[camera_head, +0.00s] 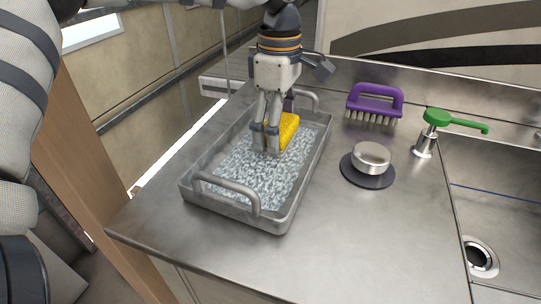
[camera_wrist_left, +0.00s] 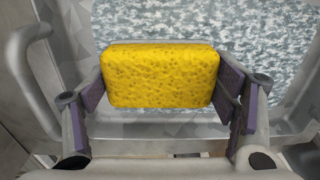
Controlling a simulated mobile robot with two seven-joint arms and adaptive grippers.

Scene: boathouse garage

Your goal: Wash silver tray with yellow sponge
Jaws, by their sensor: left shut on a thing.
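The silver tray (camera_head: 308,177) stands on the metal counter, a deep rectangular pan with a handle at each end. Its floor looks covered in mottled white-grey suds or texture. My left gripper (camera_head: 270,142) points down into the far half of the tray, shut on the yellow sponge (camera_head: 289,130). In the left wrist view the sponge (camera_wrist_left: 162,76) sits between both fingers, with the tray floor (camera_wrist_left: 255,45) behind it. Whether the sponge touches the tray floor I cannot tell. My right gripper is not in view.
A purple brush (camera_head: 375,104) lies right of the tray at the back. A round metal knob on a dark disc (camera_head: 368,172) and a green-topped soap pump (camera_head: 436,125) stand nearer the sink (camera_head: 500,170). The counter front is clear.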

